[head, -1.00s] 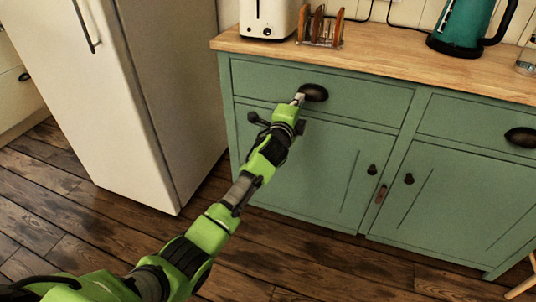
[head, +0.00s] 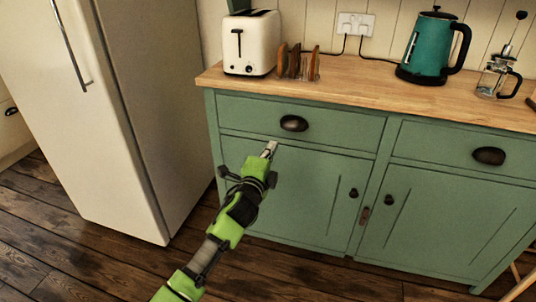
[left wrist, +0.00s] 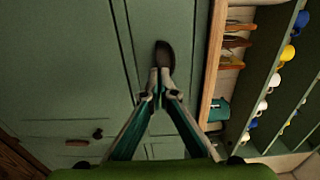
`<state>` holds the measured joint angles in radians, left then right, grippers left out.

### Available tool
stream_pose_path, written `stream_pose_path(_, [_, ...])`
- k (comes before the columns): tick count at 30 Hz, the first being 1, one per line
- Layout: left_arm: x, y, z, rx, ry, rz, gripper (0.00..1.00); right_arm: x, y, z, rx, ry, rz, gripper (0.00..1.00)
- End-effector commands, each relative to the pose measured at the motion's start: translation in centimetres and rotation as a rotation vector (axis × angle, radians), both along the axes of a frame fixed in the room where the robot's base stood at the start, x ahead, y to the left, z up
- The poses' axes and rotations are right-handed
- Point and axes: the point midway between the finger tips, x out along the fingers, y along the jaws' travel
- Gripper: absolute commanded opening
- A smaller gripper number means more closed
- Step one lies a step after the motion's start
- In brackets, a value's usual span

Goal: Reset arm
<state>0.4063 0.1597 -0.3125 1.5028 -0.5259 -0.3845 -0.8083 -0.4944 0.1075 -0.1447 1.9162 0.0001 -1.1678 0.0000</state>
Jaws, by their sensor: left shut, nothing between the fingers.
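My left gripper (head: 270,150) is shut and empty in front of the green cabinet (head: 225,140). In the head view its fingertips show below and to the left of the dark cup handle (head: 294,123) of the left drawer (head: 345,125). The drawer looks closed. In the left wrist view the shut fingertips (left wrist: 160,72) point at the cup handle (left wrist: 164,54), which lies just beyond them; a gap cannot be judged there. My right gripper is in neither view.
The wooden counter (head: 360,88) holds a white toaster (head: 249,45), a toast rack (head: 297,64), a teal kettle (head: 428,48) and a glass press (head: 494,76). A white fridge (head: 80,110) stands at left. Wooden floor (head: 60,245) is clear between.

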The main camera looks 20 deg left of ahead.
Motion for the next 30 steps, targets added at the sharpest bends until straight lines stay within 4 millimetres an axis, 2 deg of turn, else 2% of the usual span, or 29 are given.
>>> stream_pose_path(3, [-1.9, 0.0, 0.1, 0.0, 0.0, -0.002, 0.0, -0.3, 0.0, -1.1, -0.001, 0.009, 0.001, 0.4])
stream_pose_path(10, [-3.7, 0.1, -0.2, -0.004, 0.005, 0.0, 0.0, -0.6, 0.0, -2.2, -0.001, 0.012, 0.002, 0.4])
stream_pose_path(12, [-4.2, 0.3, -1.2, -0.026, 0.027, 0.007, 0.0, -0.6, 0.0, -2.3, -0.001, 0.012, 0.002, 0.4])
stream_pose_path(14, [-5.0, 0.6, -3.1, -0.072, 0.071, 0.021, 0.0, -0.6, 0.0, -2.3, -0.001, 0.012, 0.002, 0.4])
stream_pose_path(17, [-7.3, 1.5, -8.2, -0.198, 0.187, 0.068, 0.0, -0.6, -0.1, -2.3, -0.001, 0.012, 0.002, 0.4])
stream_pose_path(20, [-11.1, 2.4, -14.7, -0.361, 0.339, 0.144, 0.0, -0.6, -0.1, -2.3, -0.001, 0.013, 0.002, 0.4])
stream_pose_path(21, [-12.8, 2.7, -17.2, -0.428, 0.401, 0.179, 0.0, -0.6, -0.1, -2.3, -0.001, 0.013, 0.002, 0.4])
stream_pose_path(23, [-15.7, 3.2, -20.9, -0.523, 0.491, 0.24, 0.0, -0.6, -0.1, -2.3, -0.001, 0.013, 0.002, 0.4])
stream_pose_path(24, [-17.8, 3.3, -23.2, -0.585, 0.551, 0.281, 0.0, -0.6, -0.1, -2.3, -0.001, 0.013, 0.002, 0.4])
stream_pose_path(26, [-21.1, 3.5, -26.4, -0.674, 0.637, 0.348, 0.0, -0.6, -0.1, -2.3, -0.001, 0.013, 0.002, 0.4])
stream_pose_path(27, [-23.5, 3.6, -28.4, -0.73, 0.693, 0.398, 0.0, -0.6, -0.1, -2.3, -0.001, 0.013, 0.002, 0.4])
stream_pose_path(30, [-29.4, 3.6, -32.7, -0.858, 0.822, 0.521, 0.0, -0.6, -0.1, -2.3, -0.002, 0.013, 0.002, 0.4])
